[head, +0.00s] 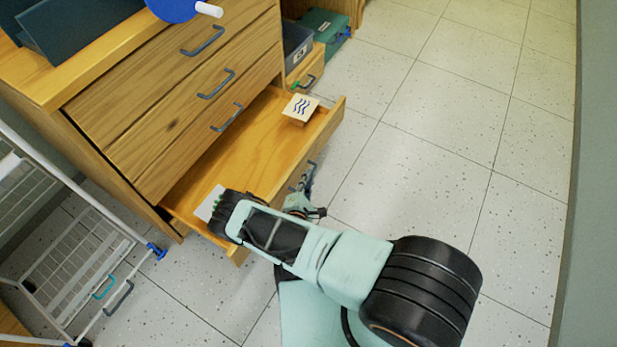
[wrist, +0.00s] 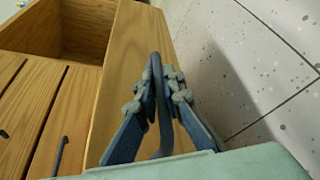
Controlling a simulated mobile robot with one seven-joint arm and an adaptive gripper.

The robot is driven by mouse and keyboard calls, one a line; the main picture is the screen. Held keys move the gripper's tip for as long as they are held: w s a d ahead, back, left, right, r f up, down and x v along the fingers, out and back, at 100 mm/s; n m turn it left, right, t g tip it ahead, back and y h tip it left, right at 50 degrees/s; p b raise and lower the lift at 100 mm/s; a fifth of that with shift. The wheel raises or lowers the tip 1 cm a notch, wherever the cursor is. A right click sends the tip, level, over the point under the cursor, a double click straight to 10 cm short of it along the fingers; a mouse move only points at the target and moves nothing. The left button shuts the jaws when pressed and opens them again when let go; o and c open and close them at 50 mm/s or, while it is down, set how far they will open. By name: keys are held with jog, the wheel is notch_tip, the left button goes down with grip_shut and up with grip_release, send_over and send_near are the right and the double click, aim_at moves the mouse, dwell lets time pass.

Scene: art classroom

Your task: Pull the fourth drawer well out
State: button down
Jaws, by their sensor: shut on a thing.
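The fourth drawer (head: 245,150), the lowest of the wooden chest (head: 150,110), stands well out, its inside open to view. The three drawers above it are shut. My gripper (head: 307,180) is at the drawer's front, partly hidden behind my arm. In the wrist view my gripper (wrist: 158,88) has a finger on each side of the drawer's grey-blue handle (wrist: 163,110) and is shut on it. The drawer's front panel (wrist: 130,75) and part of its inside also show there.
A wooden block with wavy lines (head: 300,108) and a white item (head: 209,203) lie in the drawer. A white wire rack (head: 80,270) stands at left. Bins (head: 297,45) stand beyond the chest. The tiled floor (head: 440,130) at right is clear.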

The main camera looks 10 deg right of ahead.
jog(key=shift+d, duration=0.1)
jog(key=c, duration=2)
grip_release()
jog(key=shift+c, duration=0.2)
notch_tip(320, 180, up, 10)
